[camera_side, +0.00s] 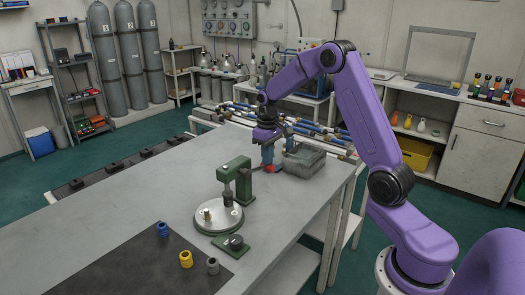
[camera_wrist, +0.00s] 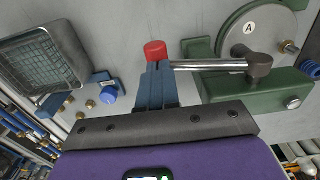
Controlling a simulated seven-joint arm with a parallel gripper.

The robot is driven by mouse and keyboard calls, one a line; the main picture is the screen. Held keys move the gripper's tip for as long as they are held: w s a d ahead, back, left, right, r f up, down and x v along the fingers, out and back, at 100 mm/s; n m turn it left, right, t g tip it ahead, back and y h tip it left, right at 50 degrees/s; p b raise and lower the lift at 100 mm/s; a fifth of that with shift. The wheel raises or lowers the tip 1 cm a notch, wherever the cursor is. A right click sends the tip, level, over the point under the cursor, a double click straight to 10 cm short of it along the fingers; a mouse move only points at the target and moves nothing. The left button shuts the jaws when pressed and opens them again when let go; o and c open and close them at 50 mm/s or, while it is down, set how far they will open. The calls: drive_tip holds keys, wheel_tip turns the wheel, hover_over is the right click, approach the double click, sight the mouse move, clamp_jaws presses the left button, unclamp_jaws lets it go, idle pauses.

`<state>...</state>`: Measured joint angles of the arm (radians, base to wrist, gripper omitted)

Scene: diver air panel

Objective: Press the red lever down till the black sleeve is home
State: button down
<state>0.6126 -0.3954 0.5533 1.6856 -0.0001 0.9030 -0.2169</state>
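The green press (camera_side: 236,180) stands on the table, and its green body (camera_wrist: 270,92) also shows in the wrist view. Its lever is a silver rod (camera_wrist: 210,66) ending in a red knob (camera_wrist: 155,50); the knob also shows in the side view (camera_side: 271,168). A dark cylinder (camera_side: 228,199), probably the black sleeve, is under the press head, above the round metal plate (camera_side: 218,223). I cannot tell how far down it sits. My gripper (camera_side: 267,163) is at the lever end. Its blue fingers (camera_wrist: 157,75) are together, with tips at the knob; contact is unclear.
A grey wire basket (camera_side: 304,159) stands right of my gripper, close by. Blue (camera_side: 162,229), yellow (camera_side: 186,259) and grey (camera_side: 213,266) sleeves stand on the dark mat at the front. A green block (camera_side: 231,246) sits before the plate. The table's left is clear.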

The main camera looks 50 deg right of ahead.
wheel_tip(320, 180, up, 12)
idle(2.0)
drive_tip(key=s+a+f+n, duration=0.1)
drive_tip(key=s+a+n, duration=0.2)
drive_tip(key=s+a, duration=0.55)
drive_tip(key=s+a+n, duration=0.3)
drive_tip(key=s+a, duration=0.2)
drive_tip(key=a, duration=0.6)
drive_tip(key=s+a+f+n, duration=0.1)
drive_tip(key=s+f+n, duration=0.1)
drive_tip(key=s, duration=0.8)
drive_tip(key=s+a+f+n, duration=0.1)
drive_tip(key=s+f+n, duration=0.2)
drive_tip(key=s, duration=0.7)
drive_tip(key=shift+s+n, duration=0.25)
drive_tip(key=shift+n, duration=0.55)
drive_tip(key=shift+a+r, duration=0.1)
